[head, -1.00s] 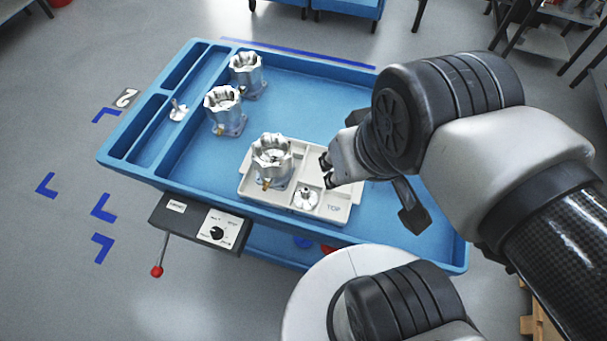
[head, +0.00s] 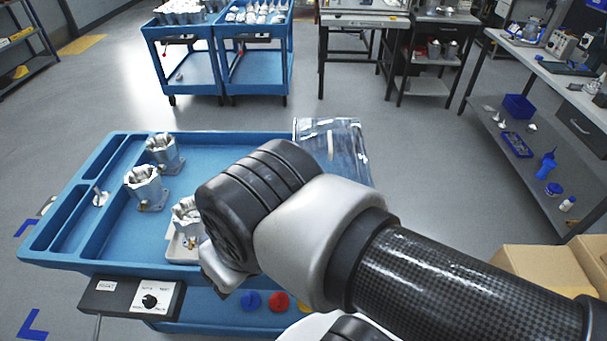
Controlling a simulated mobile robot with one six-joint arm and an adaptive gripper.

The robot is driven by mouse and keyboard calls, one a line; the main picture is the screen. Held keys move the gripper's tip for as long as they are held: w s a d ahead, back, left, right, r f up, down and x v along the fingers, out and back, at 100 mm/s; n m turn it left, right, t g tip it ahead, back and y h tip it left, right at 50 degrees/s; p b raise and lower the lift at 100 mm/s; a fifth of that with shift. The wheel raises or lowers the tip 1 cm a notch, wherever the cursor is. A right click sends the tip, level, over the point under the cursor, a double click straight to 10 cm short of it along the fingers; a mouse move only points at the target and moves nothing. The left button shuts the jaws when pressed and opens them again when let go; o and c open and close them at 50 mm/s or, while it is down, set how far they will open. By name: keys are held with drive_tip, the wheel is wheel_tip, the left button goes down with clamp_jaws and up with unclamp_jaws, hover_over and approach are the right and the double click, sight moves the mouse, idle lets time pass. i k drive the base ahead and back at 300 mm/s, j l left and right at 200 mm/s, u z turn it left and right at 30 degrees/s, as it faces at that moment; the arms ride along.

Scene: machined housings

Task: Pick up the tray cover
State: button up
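A clear, see-through cover (head: 345,148), which looks like the tray cover, is at the right end of the blue cart in the head view. It shows glossy reflections, and its lower part is hidden behind my arm. My gripper's fingers are hidden behind my wrist and forearm, which cross the front right of the cart. I cannot see whether they hold anything. The small white tray (head: 178,249) shows only in part at the left of my wrist, with a metal housing (head: 184,216) on it.
Two more metal housings (head: 146,186) (head: 162,152) stand in the blue cart (head: 225,145). A control box (head: 130,297) hangs at its front. Blue carts (head: 228,75) stand behind, a workbench (head: 570,80) and cardboard boxes (head: 540,275) at right. Open floor (head: 420,150) lies between.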

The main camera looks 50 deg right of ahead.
sight(338, 145)
drive_tip(key=k+l+u, duration=0.1)
drive_tip(key=u, duration=0.35)
drive_tip(key=k+l+u, duration=0.1)
drive_tip(key=u, duration=0.35)
drive_tip(key=k+u, duration=0.2)
drive_tip(key=u, duration=0.3)
drive_tip(key=k+j+u, duration=0.1)
drive_tip(key=u, duration=0.35)
drive_tip(key=k+j+u, duration=0.1)
drive_tip(key=u, duration=0.35)
drive_tip(key=k+l+u, duration=0.25)
drive_tip(key=k+u, duration=0.65)
drive_tip(key=k, duration=0.2)
drive_tip(key=k+l+z, duration=0.65)
drive_tip(key=l, duration=0.2)
drive_tip(key=l+z, duration=0.25)
drive_tip(key=k+l+z, duration=0.2)
drive_tip(key=l, duration=0.2)
drive_tip(key=l+z, duration=0.2)
drive_tip(key=l, duration=0.15)
